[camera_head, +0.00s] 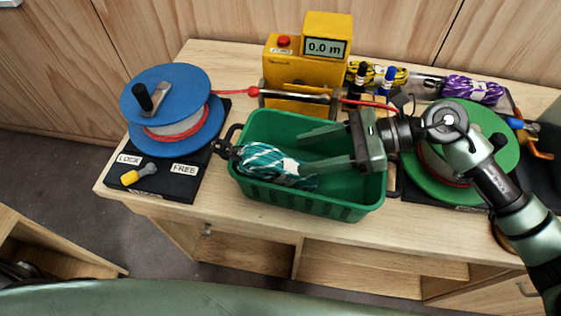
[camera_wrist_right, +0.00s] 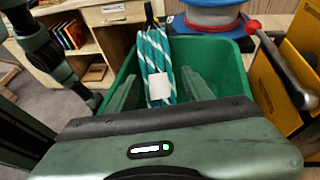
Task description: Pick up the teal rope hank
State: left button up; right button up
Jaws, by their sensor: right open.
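The teal rope hank (camera_head: 268,162), teal and white striped with a white band, lies in the left part of a green bin (camera_head: 313,199). Its left end is at the bin's left wall, close to a black fitting. My right gripper (camera_head: 303,152) is open and reaches over the bin from the right, fingers pointing left toward the hank. The lower finger overlaps the hank's right end in the head view; contact is unclear. In the right wrist view the hank (camera_wrist_right: 157,55) shows ahead, between the finger lines. My left gripper is not seen.
A blue reel (camera_head: 165,90) on a black base stands left of the bin. A yellow meter (camera_head: 292,75) stands behind it, with a red cord running past. A green reel (camera_head: 505,150) is at right under my arm. A purple hank (camera_head: 472,90) lies at the back right.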

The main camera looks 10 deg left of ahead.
aim_at(282, 161)
jog(key=p+x, duration=0.1)
jog(key=x, duration=0.2)
jog(key=p+x, duration=0.2)
jog(key=x, duration=0.1)
jog(key=shift+s+a+f, duration=0.1)
jog(key=shift+s+a, duration=0.1)
jog(key=shift+s, duration=0.1)
jog(key=shift+s+a+f, duration=0.1)
jog(key=shift+a+f, duration=0.2)
jog(key=shift+a, duration=0.15)
jog(key=shift+d, duration=0.1)
jog(key=c, duration=1)
grip_shut()
jog(key=shift+r, duration=0.1)
